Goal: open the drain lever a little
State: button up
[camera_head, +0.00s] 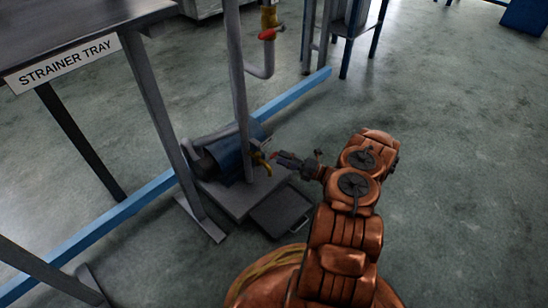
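A small yellow fitting (262,161) sits at the right end of a blue cylindrical unit (222,157) low on a grey base plate. A small red tip shows beside it, at the end of my gripper (277,157); it looks like the drain lever's end, but it is too small to be sure. My gripper reaches in from the right, with its fingers pointing left at the fitting. I cannot tell whether the fingers touch the lever or are open or shut.
A dark shallow pan (281,211) lies on the floor below my gripper. A grey post (236,80) stands in front of the blue unit. A second red lever (269,34) is on the pipe above. The strainer tray table (80,40) is at left. Floor at right is clear.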

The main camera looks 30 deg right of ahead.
aim_at(274, 154)
jog(key=shift+b+x, duration=0.6)
jog(key=shift+x, duration=1.45)
jog(key=shift+f, duration=0.1)
grip_shut()
